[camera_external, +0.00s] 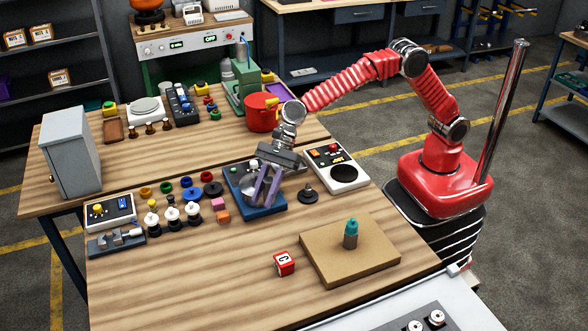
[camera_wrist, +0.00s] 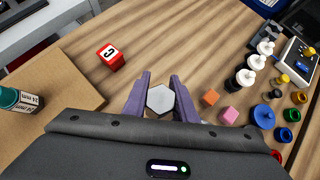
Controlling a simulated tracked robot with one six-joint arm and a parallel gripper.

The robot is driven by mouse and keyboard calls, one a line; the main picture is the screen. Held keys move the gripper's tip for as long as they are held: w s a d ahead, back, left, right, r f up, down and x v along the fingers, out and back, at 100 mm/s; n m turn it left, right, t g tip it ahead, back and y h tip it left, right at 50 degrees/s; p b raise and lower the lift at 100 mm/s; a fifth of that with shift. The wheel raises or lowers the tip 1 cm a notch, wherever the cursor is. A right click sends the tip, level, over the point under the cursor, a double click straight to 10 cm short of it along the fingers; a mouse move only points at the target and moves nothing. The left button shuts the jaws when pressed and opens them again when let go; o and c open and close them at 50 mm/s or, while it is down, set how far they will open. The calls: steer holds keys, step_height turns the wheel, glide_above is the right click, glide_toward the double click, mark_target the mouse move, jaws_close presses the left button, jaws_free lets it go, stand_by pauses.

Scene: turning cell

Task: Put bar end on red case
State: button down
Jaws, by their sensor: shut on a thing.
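My gripper (camera_external: 262,190), with purple fingers, is over the blue-based device on the wooden table. In the wrist view its fingers (camera_wrist: 160,103) are shut on a grey hexagonal piece, the bar end (camera_wrist: 160,99). Its grey metal side also shows beside the fingers in the external view (camera_external: 249,191). I cannot tell whether it touches the device below. A small red cube-shaped case (camera_external: 284,263) with a white label and dark mark lies on the table, in front of the gripper and left of the brown board. It also shows in the wrist view (camera_wrist: 111,57), upper left of the fingers.
The blue-based device (camera_external: 272,208) is under the gripper. A brown board (camera_external: 330,268) bears a teal-capped bottle (camera_external: 351,233). White-topped pieces (camera_external: 172,215), coloured rings and small blocks stand to the left. A white-topped device (camera_external: 336,166) is at right. The front left table is clear.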

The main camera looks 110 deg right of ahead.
steer(key=shift+r, duration=0.1)
stand_by(0.3)
steer(key=shift+a, duration=0.35)
steer(key=w+a+r+n+g+y, duration=0.1)
steer(key=a+r+n, duration=0.1)
steer(key=a, duration=0.7)
steer(key=w+a+r+n+g+y, duration=0.1)
steer(key=a+r+n, duration=0.1)
steer(key=a, duration=0.7)
steer(key=shift+r, duration=0.35)
steer(key=shift+w+f, duration=0.1)
steer(key=shift+f, duration=3.05)
